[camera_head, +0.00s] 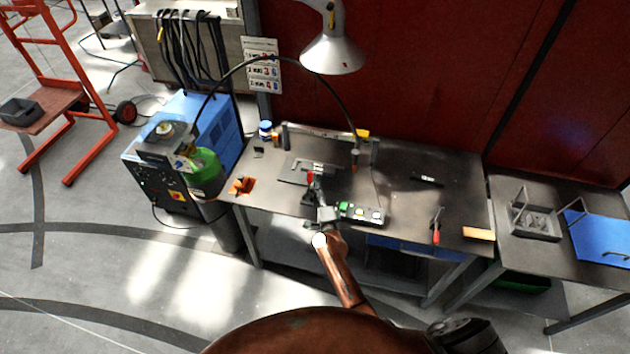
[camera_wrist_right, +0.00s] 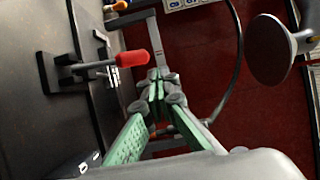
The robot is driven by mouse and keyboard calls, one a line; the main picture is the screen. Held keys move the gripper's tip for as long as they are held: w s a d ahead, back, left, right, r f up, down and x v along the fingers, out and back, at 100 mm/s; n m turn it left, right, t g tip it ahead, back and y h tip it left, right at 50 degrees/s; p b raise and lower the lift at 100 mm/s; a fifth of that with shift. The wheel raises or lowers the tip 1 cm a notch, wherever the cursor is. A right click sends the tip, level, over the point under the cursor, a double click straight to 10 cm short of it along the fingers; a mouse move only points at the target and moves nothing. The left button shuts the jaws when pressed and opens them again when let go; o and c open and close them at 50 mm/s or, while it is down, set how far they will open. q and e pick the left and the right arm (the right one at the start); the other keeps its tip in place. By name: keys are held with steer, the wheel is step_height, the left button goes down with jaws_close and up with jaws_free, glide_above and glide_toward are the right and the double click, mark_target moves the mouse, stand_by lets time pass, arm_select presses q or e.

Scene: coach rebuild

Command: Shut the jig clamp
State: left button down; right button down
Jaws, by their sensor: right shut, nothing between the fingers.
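The jig clamp's red handle (camera_head: 310,178) stands at the front edge of the dark jig plate (camera_head: 292,180) on the workbench. In the right wrist view the red handle (camera_wrist_right: 131,58) sticks out from the dark clamp body (camera_wrist_right: 62,72), away from the bench top, so it looks raised. My right gripper (camera_head: 318,196) is shut and empty, close in front of the handle. In the wrist view its green-padded fingers (camera_wrist_right: 156,88) meet just beside the handle's tip, apparently apart from it. The gripper partly hides the clamp's base in the head view. My left gripper is not in view.
A button box (camera_head: 360,213) sits right of the gripper at the bench's front edge. A red-handled tool (camera_head: 436,230) and a wooden block (camera_head: 478,233) lie farther right. A lamp (camera_head: 333,50) hangs above. The bench's right middle is mostly clear.

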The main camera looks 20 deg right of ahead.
steer(key=s+a+r+p, duration=0.1)
steer(key=s+r+p, duration=0.1)
steer(key=s+p, duration=0.2)
steer(key=s, duration=0.3)
steer(key=shift+r, duration=0.25)
steer(key=shift+s+a, duration=0.1)
